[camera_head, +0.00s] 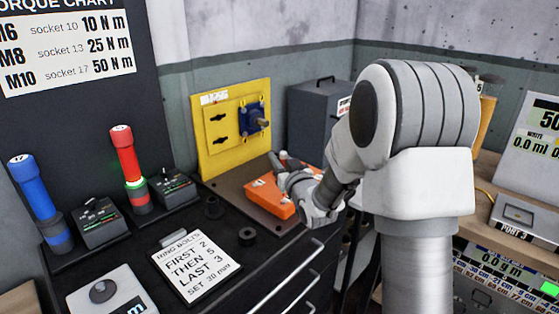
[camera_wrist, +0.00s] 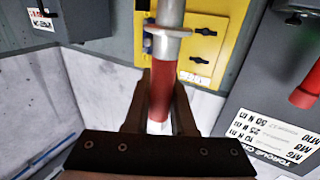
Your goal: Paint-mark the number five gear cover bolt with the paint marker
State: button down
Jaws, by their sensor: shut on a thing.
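My gripper (camera_wrist: 161,100) is shut on a red and silver cylinder, which looks like the paint marker (camera_wrist: 160,88). Its red body sits between the fingers and its silver part reaches to the top of the wrist view. In the head view, my gripper (camera_head: 283,172) is beside and above an orange block (camera_head: 265,198) on the bench. My fingers and wrist hide part of that block. I cannot make out the gear cover's bolts or their numbers in either view.
A yellow panel (camera_head: 205,165) with a blue unit (camera_head: 252,122) stands behind the block. Red (camera_head: 124,150) and blue (camera_head: 32,185) tools stand at the left. A ring bolts card (camera_head: 193,266) lies in front. A grey cabinet (camera_head: 312,115) stands behind.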

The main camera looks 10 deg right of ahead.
jog(key=shift+f, duration=0.5)
jog(key=shift+f+b, duration=0.55)
jog(key=shift+b, duration=0.85)
dwell(1.6)
jog(key=shift+r, duration=0.1)
notch_tip(320, 180, up, 5)
jog(key=shift+f+p, duration=0.1)
jog(key=shift+p, duration=1.05)
